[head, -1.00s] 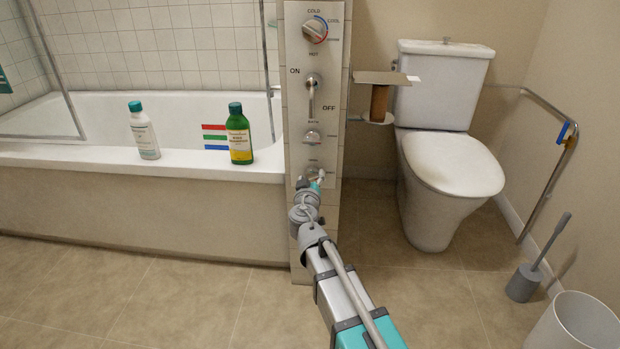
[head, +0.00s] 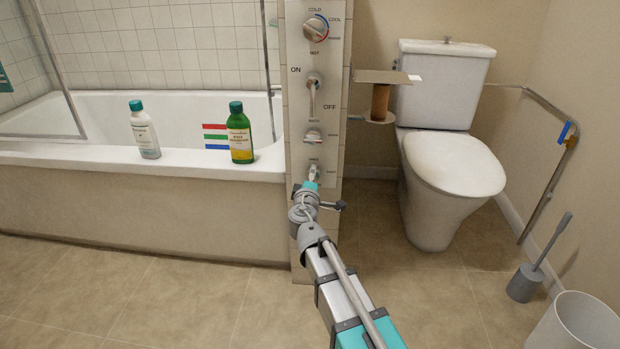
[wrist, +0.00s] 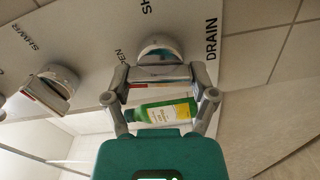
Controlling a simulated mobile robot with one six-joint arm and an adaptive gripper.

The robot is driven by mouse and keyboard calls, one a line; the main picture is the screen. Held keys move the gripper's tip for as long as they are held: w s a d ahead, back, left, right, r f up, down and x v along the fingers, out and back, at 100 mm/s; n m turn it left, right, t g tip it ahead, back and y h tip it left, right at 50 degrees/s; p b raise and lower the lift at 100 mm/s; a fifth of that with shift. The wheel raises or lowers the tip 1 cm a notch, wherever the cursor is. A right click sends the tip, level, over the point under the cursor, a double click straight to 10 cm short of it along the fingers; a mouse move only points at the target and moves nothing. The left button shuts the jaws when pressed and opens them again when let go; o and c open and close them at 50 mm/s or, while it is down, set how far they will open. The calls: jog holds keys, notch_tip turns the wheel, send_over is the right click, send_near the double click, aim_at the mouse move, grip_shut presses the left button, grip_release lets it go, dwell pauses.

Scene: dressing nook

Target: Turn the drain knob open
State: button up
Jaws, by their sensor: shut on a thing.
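The drain knob (wrist: 160,50) is on the grey wall panel, beside the word DRAIN in the wrist view. It is the lowest control in the head view (head: 315,168), partly covered by my gripper (head: 312,178). In the wrist view my gripper (wrist: 163,82) has one finger at each end of the knob's bar handle and is shut on it. The bar lies roughly crosswise in that picture, with a red mark near its left end. The label ending in "PEN" is left of the knob and "SH" above it, both partly cut off or hidden.
Above the drain knob on the panel (head: 296,105) are another knob (head: 313,137), an ON/OFF lever (head: 312,90) and a temperature knob (head: 315,28). A white bottle (head: 144,132) and green bottle (head: 239,135) stand on the tub rim (head: 70,156). A toilet (head: 450,165) stands right.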

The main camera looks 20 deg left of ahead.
jog(key=shift+a+n, duration=0.1)
jog(key=shift+n, duration=1.1)
jog(key=o, duration=1)
jog(key=shift+o, duration=0.2)
jog(key=shift+s, duration=0.1)
jog(key=v, duration=1.2)
jog(key=shift+f, duration=0.1)
